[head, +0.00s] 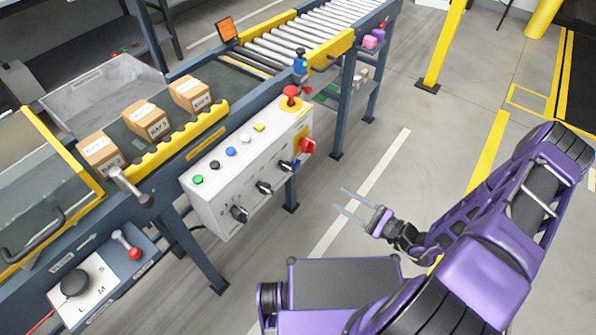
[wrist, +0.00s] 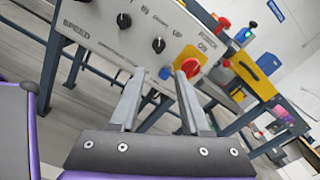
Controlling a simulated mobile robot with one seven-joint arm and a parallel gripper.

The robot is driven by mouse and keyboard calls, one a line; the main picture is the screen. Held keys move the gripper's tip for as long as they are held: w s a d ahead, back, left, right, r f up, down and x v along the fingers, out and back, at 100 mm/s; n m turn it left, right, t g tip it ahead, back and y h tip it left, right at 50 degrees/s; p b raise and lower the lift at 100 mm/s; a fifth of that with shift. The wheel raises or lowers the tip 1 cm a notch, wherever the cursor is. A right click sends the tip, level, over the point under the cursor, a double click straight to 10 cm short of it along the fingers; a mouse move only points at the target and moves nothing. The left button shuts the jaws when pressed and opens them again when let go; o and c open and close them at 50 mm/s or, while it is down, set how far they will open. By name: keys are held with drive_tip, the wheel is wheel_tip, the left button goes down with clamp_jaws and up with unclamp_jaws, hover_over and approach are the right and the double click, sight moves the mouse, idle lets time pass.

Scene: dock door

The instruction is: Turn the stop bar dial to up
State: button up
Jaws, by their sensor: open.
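The white control panel (head: 225,185) on the conveyor's side carries three black dials in a row. The dial nearest the word UP, which I take for the stop bar dial (head: 287,166), is the one closest to the red switch. The other dials are the middle one (head: 264,188) and the one nearest the front (head: 239,213). My gripper (head: 338,199) is open and empty, apart from the panel, over the floor to its right.
A red rotary switch (head: 306,147) on a yellow plate sits beside the dial, with a red emergency button (head: 291,93) above. Coloured push buttons line the panel top. Boxes (head: 151,121) stand on the conveyor. Floor between gripper and panel is clear.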

sight(293, 171)
drive_tip(key=b+x, duration=0.1)
drive_tip(key=x, duration=1.5)
drive_tip(key=shift+w+a, duration=0.15)
drive_tip(key=shift+a, duration=0.1)
drive_tip(key=shift+c, duration=0.2)
clamp_jaws()
